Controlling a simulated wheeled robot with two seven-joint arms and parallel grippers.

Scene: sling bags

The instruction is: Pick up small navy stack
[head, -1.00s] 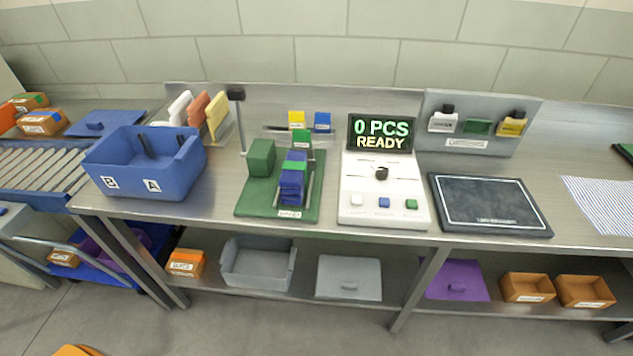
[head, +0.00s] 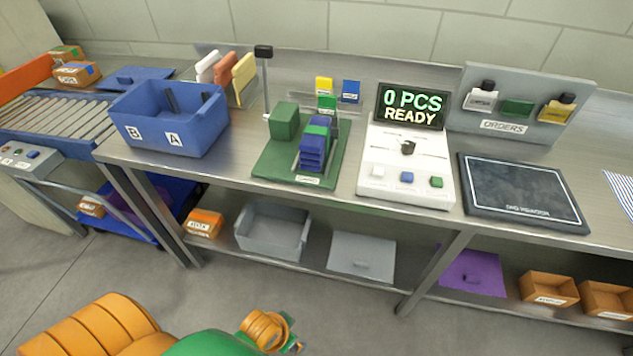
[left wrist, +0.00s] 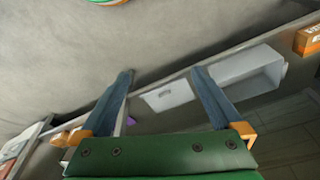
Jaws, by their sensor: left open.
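A small navy stack (head: 313,153) of folded pieces, with green in its upper part, sits on a green fixture board (head: 272,172) on the steel bench in the head view. Thin rails stand along its sides and a green block (head: 284,121) is to its left. My left arm shows low in the head view, in front of the bench and well away from the stack. In the left wrist view my left gripper (left wrist: 162,73) is open, with two blue fingers apart and nothing between them. The stack is not visible there. My right gripper is not in view.
A blue bin (head: 167,140) marked A and B stands left of the fixture. A white counter device (head: 405,170) reading "0 PCS READY" stands close on its right. A thin post (head: 265,85) rises behind the fixture. The lower shelf holds a grey tray (head: 272,247) and other containers.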

